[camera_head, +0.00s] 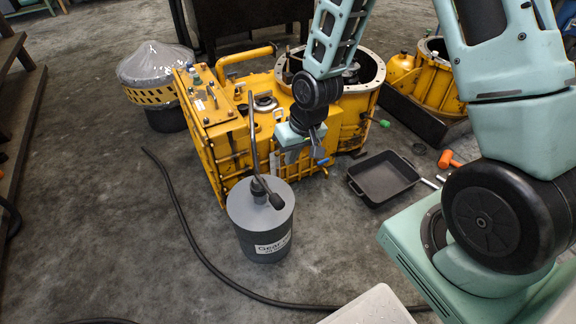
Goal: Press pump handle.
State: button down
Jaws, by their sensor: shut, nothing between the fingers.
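The pump (262,228) is a grey cylindrical drum with a label, standing upright on the concrete floor. Its thin grey pump handle (253,135) rises steeply from the black fitting on the drum's lid. A short black spout or grip (273,197) slants across the lid. My gripper (302,158) hangs from my teal arm, to the right of the handle and above the drum's right side. Its fingers are small in view, shut and empty. I see no clear contact between it and the handle.
A yellow transmission housing (216,128) stands behind the drum. A black tray (384,178) and an orange-headed hammer (449,159) lie to the right. A black hose (182,215) curves around the drum. A covered yellow-banded part (153,92) stands at the back left. Floor on the left is open.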

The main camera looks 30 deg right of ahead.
jog(key=shift+s+a+b+x, duration=0.25)
jog(key=shift+b+x, duration=0.2)
jog(key=shift+x, duration=1.5)
jog(key=shift+s+a+b+x, duration=0.15)
jog(key=shift+s+b+x, duration=0.2)
jog(key=shift+x, duration=1.6)
jog(key=shift+s+a+b+x, duration=0.25)
jog(key=shift+b+x, duration=0.25)
jog(key=shift+x, duration=1.45)
